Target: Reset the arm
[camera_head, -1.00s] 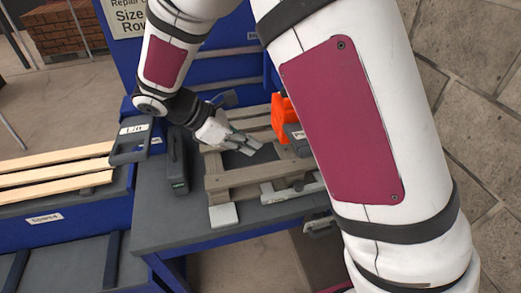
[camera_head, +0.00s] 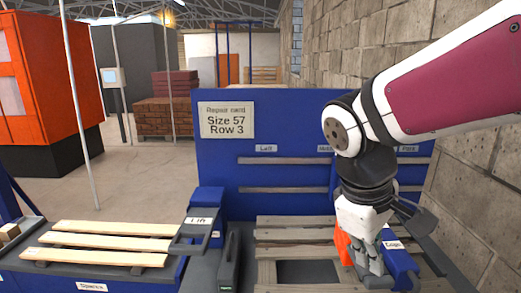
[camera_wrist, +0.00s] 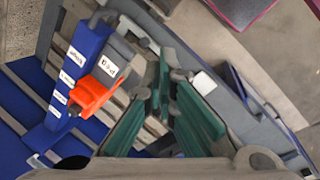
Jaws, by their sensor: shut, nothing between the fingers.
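My arm reaches in from the right side of the head view, bent at a dark elbow or wrist joint. My gripper (camera_head: 368,266) hangs pointing down over the right part of the grey wooden pallet (camera_head: 297,222). It is shut and empty. In the wrist view its teal-padded fingers (camera_wrist: 163,88) come together at the middle, with nothing held. An orange piece (camera_head: 343,246) is partly hidden behind the gripper; it also shows in the wrist view (camera_wrist: 92,96), left of the fingers.
A blue labelled box (camera_head: 398,262) stands right of the gripper. Light slats (camera_head: 100,242) lie at left, beside the "Lift" handle (camera_head: 200,222). A brick wall bounds the right.

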